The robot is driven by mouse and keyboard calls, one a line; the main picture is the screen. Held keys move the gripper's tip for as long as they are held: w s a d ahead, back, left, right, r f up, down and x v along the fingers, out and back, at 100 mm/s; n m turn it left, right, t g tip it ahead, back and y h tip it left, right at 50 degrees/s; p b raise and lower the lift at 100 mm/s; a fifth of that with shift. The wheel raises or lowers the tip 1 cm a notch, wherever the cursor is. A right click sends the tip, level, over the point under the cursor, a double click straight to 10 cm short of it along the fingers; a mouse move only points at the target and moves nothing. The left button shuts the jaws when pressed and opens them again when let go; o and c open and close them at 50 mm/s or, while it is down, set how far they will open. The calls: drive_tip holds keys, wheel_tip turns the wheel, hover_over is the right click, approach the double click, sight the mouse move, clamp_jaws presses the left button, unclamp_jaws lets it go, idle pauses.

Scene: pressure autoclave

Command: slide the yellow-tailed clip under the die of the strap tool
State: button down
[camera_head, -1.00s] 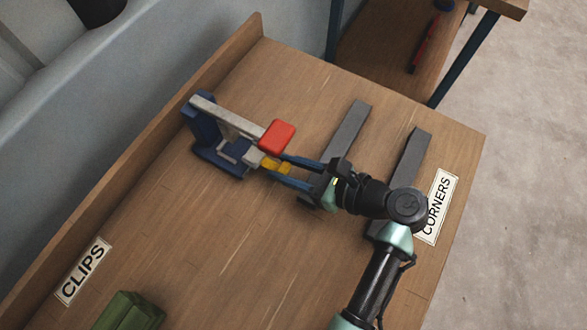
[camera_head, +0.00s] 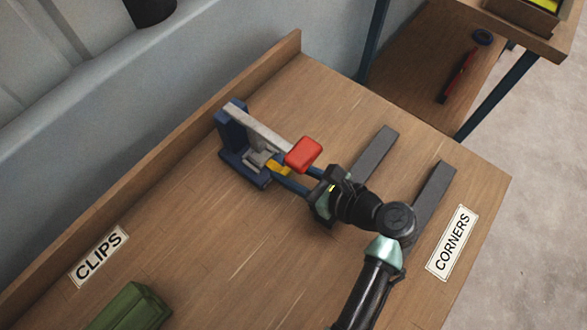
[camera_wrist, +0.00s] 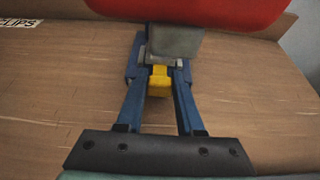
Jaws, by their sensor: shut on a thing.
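The strap tool (camera_head: 238,168) stands on the bench, with a blue base, a pale grey lever and a red handle (camera_head: 303,154). Its lever is raised over the base. My gripper (camera_head: 284,173) reaches in beneath the red handle, its blue fingers shut on the clip's yellow tail (camera_head: 277,167). In the wrist view, the yellow tail (camera_wrist: 159,82) lies between the fingertips, pointing back at me. The clip's grey body (camera_wrist: 147,60) shows in part beyond it, at the tool's base. A grey block of the tool (camera_wrist: 176,41) hangs above and hides the die and the clip's far end.
Two dark grey bars (camera_head: 374,152) lie on the bench right of the tool. A green block (camera_head: 128,308) is at the lower left. CLIPS (camera_head: 99,257) and CORNERS (camera_head: 452,243) labels mark the bench. A raised wooden edge (camera_head: 165,156) runs behind the tool. The middle bench is clear.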

drive_tip(key=shift+w+a, duration=0.1)
drive_tip(key=shift+a, duration=0.05)
drive_tip(key=shift+c, duration=2.3)
unclamp_jaws()
